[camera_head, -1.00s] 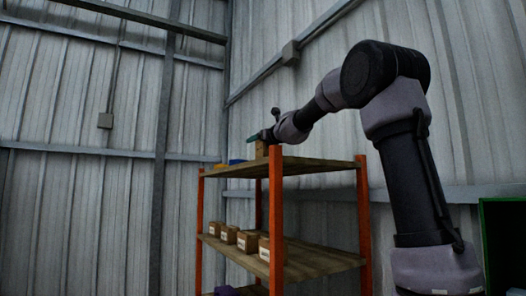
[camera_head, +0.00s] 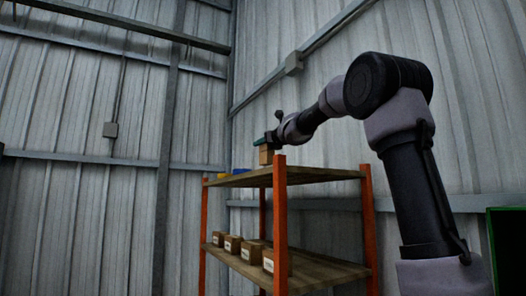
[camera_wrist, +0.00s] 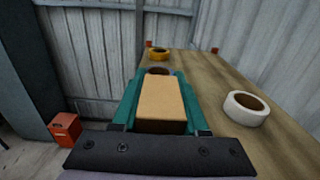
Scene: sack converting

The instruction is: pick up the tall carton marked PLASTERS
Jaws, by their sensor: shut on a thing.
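A tan carton (camera_wrist: 160,98) sits between the teal fingers of my gripper (camera_wrist: 158,100) in the wrist view. The fingers press on both its sides. I see its plain top and a dark near side; no lettering is readable. In the head view the carton (camera_head: 266,155) hangs under my gripper (camera_head: 268,142), at the top deck of the rack (camera_head: 322,173). Whether its base touches the deck is hard to tell.
On the top deck lie a white tape roll (camera_wrist: 234,112) to the right and a yellow roll (camera_wrist: 159,57) at the far end. Orange posts (camera_wrist: 65,128) rise at the corners. Several labelled boxes (camera_head: 233,243) stand on the lower shelf. Corrugated walls are close behind.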

